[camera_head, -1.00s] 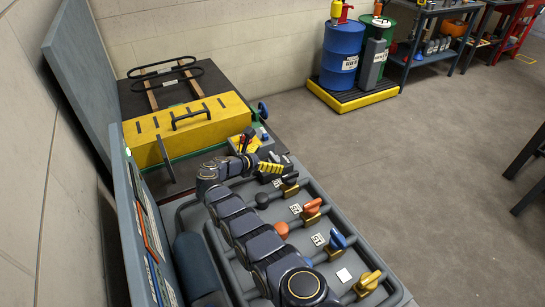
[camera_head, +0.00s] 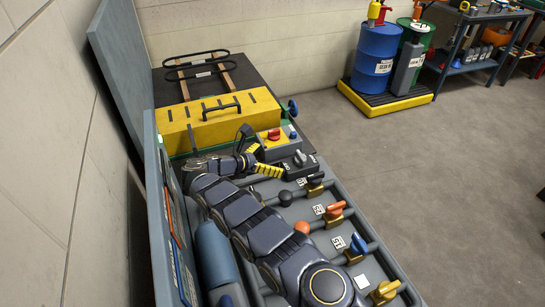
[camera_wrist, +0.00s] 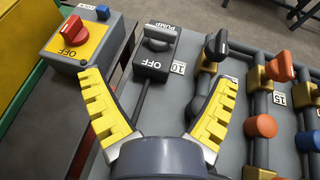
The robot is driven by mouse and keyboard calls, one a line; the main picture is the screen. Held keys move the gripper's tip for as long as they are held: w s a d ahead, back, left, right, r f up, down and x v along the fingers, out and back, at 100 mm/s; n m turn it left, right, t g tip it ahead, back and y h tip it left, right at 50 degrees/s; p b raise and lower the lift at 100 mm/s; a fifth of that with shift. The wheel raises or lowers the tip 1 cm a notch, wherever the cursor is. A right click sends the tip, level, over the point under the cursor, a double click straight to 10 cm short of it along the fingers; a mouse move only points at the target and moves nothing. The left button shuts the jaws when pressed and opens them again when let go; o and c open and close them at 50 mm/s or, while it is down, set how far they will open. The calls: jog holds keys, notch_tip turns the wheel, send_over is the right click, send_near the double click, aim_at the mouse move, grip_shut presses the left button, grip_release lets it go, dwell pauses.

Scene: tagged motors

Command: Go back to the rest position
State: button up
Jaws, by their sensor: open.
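My gripper (camera_head: 261,160) is at the far end of the grey panel, its yellow-padded fingers spread apart. In the wrist view my gripper (camera_wrist: 160,103) is open and empty. A black pump switch box (camera_wrist: 155,54) marked OFF lies beyond and between the fingertips, apart from them. A grey box with a red knob on a yellow plate (camera_wrist: 73,31) lies beyond the left finger. In the head view my arm stretches along the left part of the panel, hiding some of its pipes.
The grey panel (camera_head: 330,187) carries pipes with black, orange, blue and yellow handles. A yellow toolbox (camera_head: 218,121) stands behind the gripper. Drums (camera_head: 375,58) stand on a yellow-edged pallet at the back. A grey board (camera_head: 163,215) rises along the left. Open floor lies right.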

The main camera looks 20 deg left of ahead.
jog(key=d+r+m+g+h, duration=0.1)
jog(key=d+r+m+g, duration=0.15)
jog(key=d+r, duration=0.4)
jog(key=d+r+m+g+h, duration=0.1)
jog(key=d+r+m+g, duration=0.2)
jog(key=d, duration=0.6)
jog(key=d+r+m+g+h, duration=0.1)
jog(key=d+r+m, duration=0.4)
jog(key=d, duration=0.3)
jog(key=s+d+r+m+g, duration=0.35)
jog(key=s+d+m, duration=0.2)
jog(key=d, duration=0.35)
jog(key=s+d+r+m+g+y, duration=0.1)
jog(key=s+d+m+y, duration=0.2)
jog(key=s, duration=0.5)
jog(key=s+d+r+m+g+y, duration=0.15)
jog(key=s+d+m, duration=0.25)
jog(key=s, duration=0.5)
jog(key=s+a+f+m+y, duration=0.1)
jog(key=s+a+m+y, duration=0.1)
jog(key=s, duration=0.6)
jog(key=s+a+f+m+y, duration=0.1)
jog(key=s+a+m+y, duration=0.1)
jog(key=s, duration=0.6)
jog(key=m+g+y, duration=0.1)
jog(key=m, duration=0.1)
jog(key=shift+s+a+m+y, duration=0.25)
jog(key=shift+s+m+y, duration=0.05)
jog(key=shift+y, duration=0.05)
